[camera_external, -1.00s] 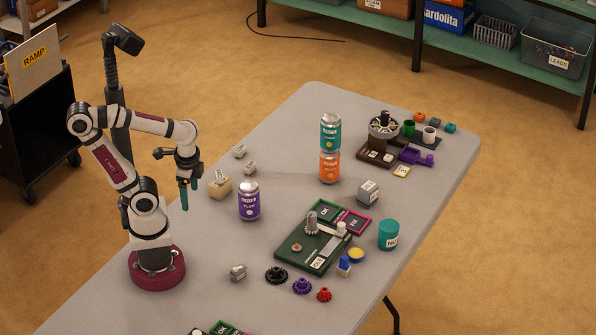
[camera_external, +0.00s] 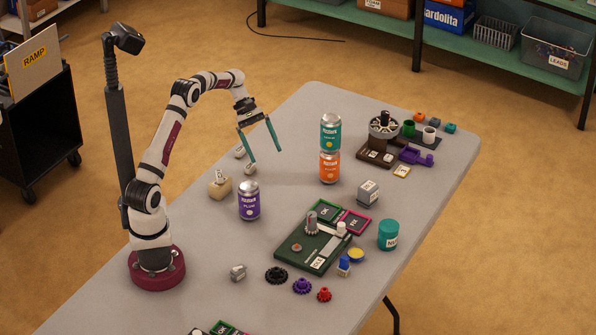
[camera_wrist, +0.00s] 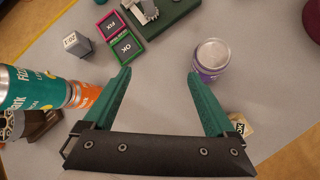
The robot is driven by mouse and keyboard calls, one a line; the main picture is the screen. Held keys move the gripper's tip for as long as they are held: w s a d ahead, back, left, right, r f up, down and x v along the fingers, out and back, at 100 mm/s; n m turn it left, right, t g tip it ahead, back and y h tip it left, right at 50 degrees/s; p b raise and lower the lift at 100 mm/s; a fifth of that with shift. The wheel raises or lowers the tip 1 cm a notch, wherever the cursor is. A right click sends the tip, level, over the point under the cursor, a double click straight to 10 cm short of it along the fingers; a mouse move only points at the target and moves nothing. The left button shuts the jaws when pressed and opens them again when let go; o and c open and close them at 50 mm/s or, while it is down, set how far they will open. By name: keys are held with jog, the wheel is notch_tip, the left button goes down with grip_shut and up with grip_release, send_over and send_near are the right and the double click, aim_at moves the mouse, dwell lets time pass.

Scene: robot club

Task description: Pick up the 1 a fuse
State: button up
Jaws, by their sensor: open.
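Two small pale labelled pieces, which look like fuses, lie on the grey table: one (camera_external: 239,151) farther back and one (camera_external: 249,169) nearer. A third small pale piece (camera_external: 219,176) stands on a beige block (camera_external: 217,190). Their labels are too small to read, so I cannot tell which is the 1 A fuse. My gripper (camera_external: 266,156) is open and empty, its green fingers spread above the table, just right of the loose pieces in the external view. In the wrist view, bare table shows between the fingertips (camera_wrist: 159,73); the beige block (camera_wrist: 243,125) is partly hidden behind the right finger.
A purple can (camera_external: 249,201) stands near the beige block; it also shows in the wrist view (camera_wrist: 211,58). An orange can (camera_external: 329,168) with a teal can (camera_external: 330,133) on top stands to the right.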

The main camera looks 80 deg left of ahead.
jog(key=s+a+f+n+t, duration=0.25)
jog(key=a+f+n, duration=0.3)
jog(key=a, duration=0.35)
jog(key=n+t, duration=0.5)
send_near(249, 165)
jog(key=x, duration=0.3)
jog(key=shift+w+d+r+g, duration=0.1)
jog(key=shift+w+g, duration=0.05)
jog(key=shift+g, duration=0.1)
jog(key=shift+f+n, duration=0.25)
jog(key=x, duration=0.7)
jog(key=shift+w, duration=0.1)
jog(key=shift+r, duration=0.1)
jog(key=c, duration=1.4)
